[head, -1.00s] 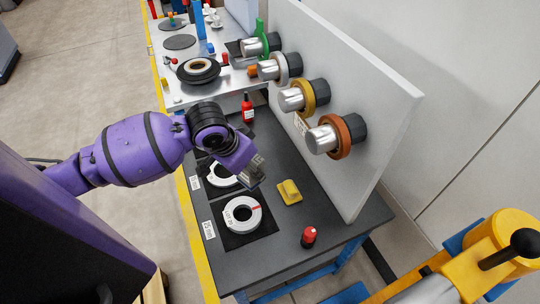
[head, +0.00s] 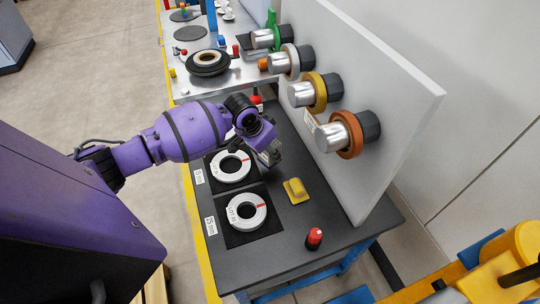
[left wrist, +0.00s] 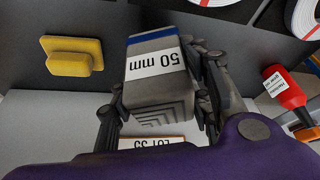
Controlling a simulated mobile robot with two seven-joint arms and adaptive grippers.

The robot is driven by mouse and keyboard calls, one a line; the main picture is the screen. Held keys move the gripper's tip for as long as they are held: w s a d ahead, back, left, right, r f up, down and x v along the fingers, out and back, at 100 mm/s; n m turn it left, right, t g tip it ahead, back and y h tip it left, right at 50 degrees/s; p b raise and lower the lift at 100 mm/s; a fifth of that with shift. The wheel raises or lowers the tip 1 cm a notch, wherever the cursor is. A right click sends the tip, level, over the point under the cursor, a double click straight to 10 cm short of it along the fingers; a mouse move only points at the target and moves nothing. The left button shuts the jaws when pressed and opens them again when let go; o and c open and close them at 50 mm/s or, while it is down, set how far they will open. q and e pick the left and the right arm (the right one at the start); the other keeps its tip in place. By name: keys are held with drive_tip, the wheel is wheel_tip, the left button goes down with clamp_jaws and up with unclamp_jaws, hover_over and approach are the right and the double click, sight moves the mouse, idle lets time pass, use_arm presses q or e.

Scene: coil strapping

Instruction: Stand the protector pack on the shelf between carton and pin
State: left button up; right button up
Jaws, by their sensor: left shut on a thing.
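My left gripper (head: 266,150) is shut on the protector pack, a grey block with a blue band and a white "50 mm" label. In the left wrist view the pack (left wrist: 155,72) sits between the fingers of the gripper (left wrist: 160,95), tilted, with stepped ridges on its near end. In the head view the pack (head: 270,156) is small and partly hidden by the gripper, held above the dark table beside the upright panel. I cannot make out the shelf, carton or pin with certainty. My right gripper is not in view.
White coils (head: 246,211) lie on black mats at the table's left. Ringed spindles (head: 340,135) stick out from the panel. A red bottle (left wrist: 284,88) shows in the wrist view.

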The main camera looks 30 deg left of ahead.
use_arm(q)
drive_tip(key=shift+w+f, duration=0.25)
drive_tip(key=shift+f, duration=1.4)
drive_tip(key=shift+f, duration=0.2)
drive_tip(key=o, duration=1.3)
drive_tip(key=shift+o, duration=0.2)
drive_tip(key=shift+r, duration=0.1)
